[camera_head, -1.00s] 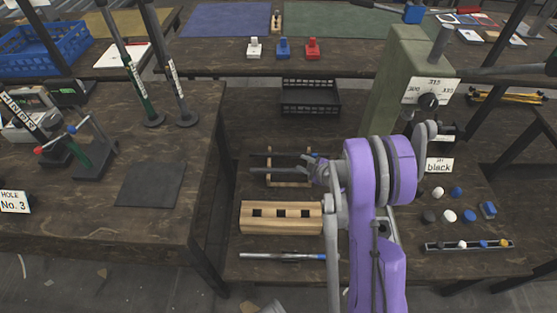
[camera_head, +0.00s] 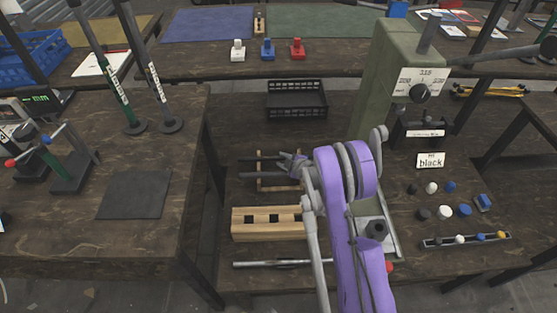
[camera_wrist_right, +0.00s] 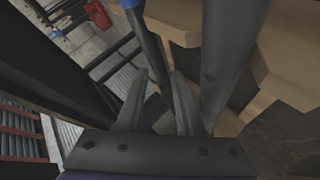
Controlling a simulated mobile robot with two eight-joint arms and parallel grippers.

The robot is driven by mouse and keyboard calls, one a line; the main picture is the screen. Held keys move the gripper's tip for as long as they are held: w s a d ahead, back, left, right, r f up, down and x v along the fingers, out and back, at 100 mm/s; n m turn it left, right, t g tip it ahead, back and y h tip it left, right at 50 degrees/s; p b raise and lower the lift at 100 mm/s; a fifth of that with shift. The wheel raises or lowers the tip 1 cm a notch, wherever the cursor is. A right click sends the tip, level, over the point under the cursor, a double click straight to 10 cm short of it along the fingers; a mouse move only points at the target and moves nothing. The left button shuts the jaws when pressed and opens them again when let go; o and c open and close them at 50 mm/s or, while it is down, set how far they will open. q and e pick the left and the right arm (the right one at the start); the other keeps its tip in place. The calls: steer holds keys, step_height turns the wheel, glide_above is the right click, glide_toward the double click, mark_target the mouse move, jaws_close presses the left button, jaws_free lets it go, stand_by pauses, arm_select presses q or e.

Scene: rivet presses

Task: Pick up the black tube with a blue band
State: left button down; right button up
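Dark tubes (camera_head: 260,176) lie side by side across a light wooden rack on the lower table in the head view. My right gripper (camera_head: 298,164) is low at their right part. In the right wrist view, a dark tube (camera_wrist_right: 147,42) with a blue band (camera_wrist_right: 130,4) at its upper end runs down to the gap between my right fingers (camera_wrist_right: 160,84). The fingers stand slightly apart, on either side of it; whether they press on it is unclear. A thicker-looking grey tube (camera_wrist_right: 226,58) passes to the right. My left gripper is not in view.
A wooden block with square holes (camera_head: 267,230) lies in front of the rack, with a metal rod (camera_head: 280,264) before it. A black crate (camera_head: 296,100) stands behind. The green press (camera_head: 385,85) and several caps stand to the right. The higher left table's edge is close.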

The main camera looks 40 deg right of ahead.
steer(key=shift+w+f, duration=0.15)
steer(key=shift+w, duration=0.05)
jaws_close()
